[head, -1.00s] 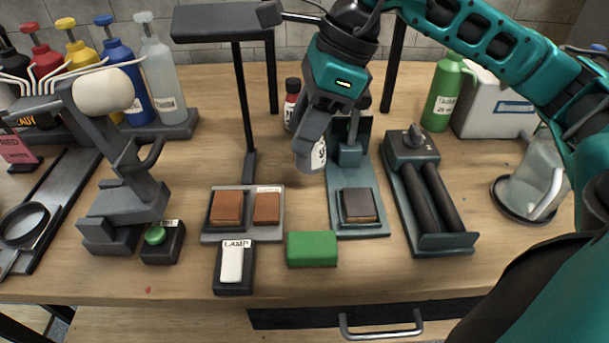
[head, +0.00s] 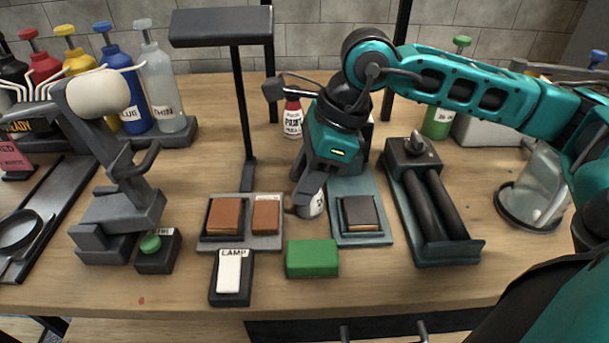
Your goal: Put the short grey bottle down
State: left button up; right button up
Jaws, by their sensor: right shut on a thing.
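The short grey bottle (head: 316,205) is in my right gripper (head: 308,196), low over the wooden table (head: 170,290). Only its pale labelled side and a dark grey part show beside the fingers, which hide the rest. It is between the tray with brown blocks and the teal stand with the grey block, behind the green block. I cannot tell whether its base touches the table. My left gripper is not in view.
The tray (head: 240,243) with brown blocks is close on the left, the teal stand (head: 372,238) close on the right. A green block (head: 312,259) lies in front. A red paint bottle (head: 292,120) stands behind. A roller device (head: 432,205) is further right.

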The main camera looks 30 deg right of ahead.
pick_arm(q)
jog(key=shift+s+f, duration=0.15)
pick_arm(e)
jog(key=o, duration=1.1)
jog(key=shift+d+r+p, duration=0.1)
jog(key=shift+r+p, duration=0.2)
jog(key=shift+r, duration=0.1)
pick_arm(q)
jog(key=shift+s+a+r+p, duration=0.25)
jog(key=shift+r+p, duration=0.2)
jog(key=shift+p, duration=0.35)
pick_arm(e)
jog(key=v, duration=1.1)
jog(key=shift+s+d+r, duration=0.1)
jog(key=shift+r, duration=0.05)
